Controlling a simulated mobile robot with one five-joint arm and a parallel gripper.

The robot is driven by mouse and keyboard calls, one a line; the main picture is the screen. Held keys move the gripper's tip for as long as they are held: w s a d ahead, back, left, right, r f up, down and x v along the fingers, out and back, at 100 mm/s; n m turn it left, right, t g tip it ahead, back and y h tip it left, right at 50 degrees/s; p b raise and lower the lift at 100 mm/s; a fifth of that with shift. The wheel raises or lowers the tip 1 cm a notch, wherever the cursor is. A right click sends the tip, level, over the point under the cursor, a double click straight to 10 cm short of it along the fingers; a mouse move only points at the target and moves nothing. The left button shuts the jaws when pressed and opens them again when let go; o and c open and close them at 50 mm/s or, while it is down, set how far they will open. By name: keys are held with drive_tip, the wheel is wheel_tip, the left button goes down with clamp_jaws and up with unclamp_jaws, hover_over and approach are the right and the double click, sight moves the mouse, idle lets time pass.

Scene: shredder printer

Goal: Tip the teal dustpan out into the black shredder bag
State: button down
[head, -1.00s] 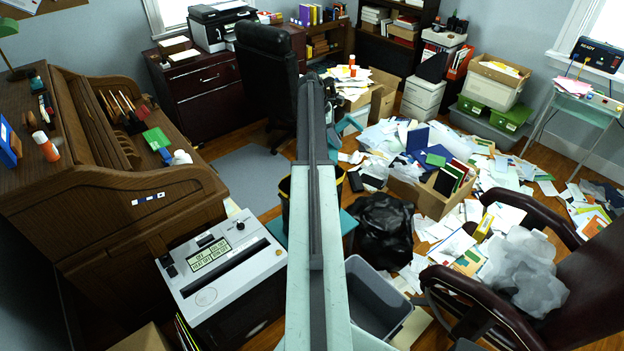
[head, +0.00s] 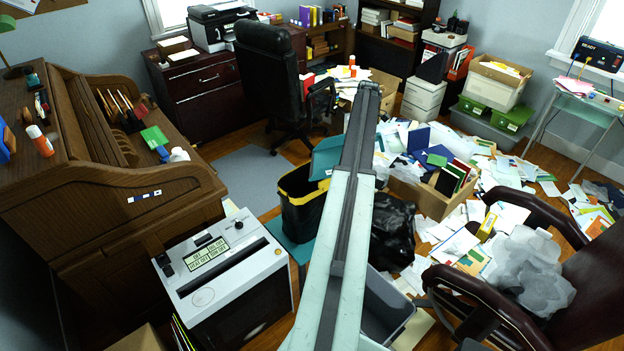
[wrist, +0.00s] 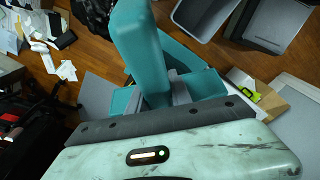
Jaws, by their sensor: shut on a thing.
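The teal dustpan (head: 326,155) shows in the head view just left of my arm, above and behind a black bin with a yellow rim (head: 302,190). In the wrist view, my gripper (wrist: 178,92) is shut on the dustpan (wrist: 143,45), whose teal body fills the middle. Any contents of the pan are not visible. The black bag (head: 393,232) stands on the floor right of my arm in the head view, partly hidden by it. A dark piece of it shows at the top of the wrist view (wrist: 93,12). My gripper is hidden behind my arm in the head view.
A white shredder unit (head: 225,265) stands at the front left, beside a roll-top desk (head: 110,200). A grey bin (head: 390,305) lies right of my arm. Paper and boxes (head: 435,190) litter the floor to the right. A dark red chair (head: 500,300) stands at the front right.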

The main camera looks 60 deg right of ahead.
wheel_tip(320, 180, down, 7)
drive_tip(key=s+d+t+y+b, duration=0.1)
drive_tip(key=s+t+y+b, duration=0.1)
drive_tip(key=b, duration=0.7)
drive_tip(key=shift+s+t, duration=0.2)
drive_tip(key=shift+t, duration=0.7)
drive_tip(key=shift+d, duration=0.1)
wheel_tip(320, 180, up, 6)
drive_tip(key=p, duration=0.5)
drive_tip(key=shift+p, duration=0.4)
